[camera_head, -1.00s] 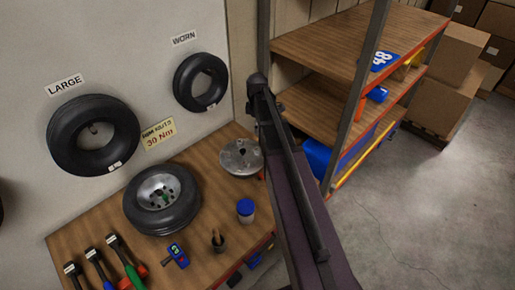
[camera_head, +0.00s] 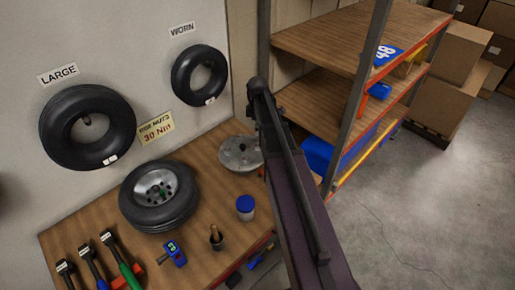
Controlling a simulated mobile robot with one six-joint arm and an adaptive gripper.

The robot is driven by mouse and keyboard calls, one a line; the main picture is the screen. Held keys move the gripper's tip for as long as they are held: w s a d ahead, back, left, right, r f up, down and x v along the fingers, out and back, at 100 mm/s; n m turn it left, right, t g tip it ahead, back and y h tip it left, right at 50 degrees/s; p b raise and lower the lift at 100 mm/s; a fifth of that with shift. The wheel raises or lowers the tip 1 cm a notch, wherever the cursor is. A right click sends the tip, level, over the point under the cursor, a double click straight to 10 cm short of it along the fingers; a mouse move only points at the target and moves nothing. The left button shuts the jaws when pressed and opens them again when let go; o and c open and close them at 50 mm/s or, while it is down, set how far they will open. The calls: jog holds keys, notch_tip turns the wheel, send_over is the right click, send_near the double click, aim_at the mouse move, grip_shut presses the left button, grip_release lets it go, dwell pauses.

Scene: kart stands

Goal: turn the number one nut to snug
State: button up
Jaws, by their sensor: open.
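A wheel with a black tyre and a silver rim (camera_head: 157,188) lies flat on the wooden workbench. Small dark nuts or holes ring its hub, and a small green part (camera_head: 162,193) shows near the middle. I cannot read which nut is number one. Tools with black heads lie at the bench's left front; one has a blue handle (camera_head: 95,268) and one a green handle (camera_head: 128,272). A blue and green device (camera_head: 175,251) lies in front of the wheel. My arm crosses the middle of the view, right of the bench. My gripper is not in view.
A silver disc (camera_head: 240,153), a blue-lidded jar (camera_head: 245,207) and a small dark pot (camera_head: 215,240) stand right of the wheel. A wall sign (camera_head: 156,128) reads "RIM NUTS 30 Nm". Two tyres hang above.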

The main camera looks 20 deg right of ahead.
aim_at(258, 144)
jog(key=shift+f+b, duration=4.4)
jog(key=shift+f, duration=0.3)
grip_shut()
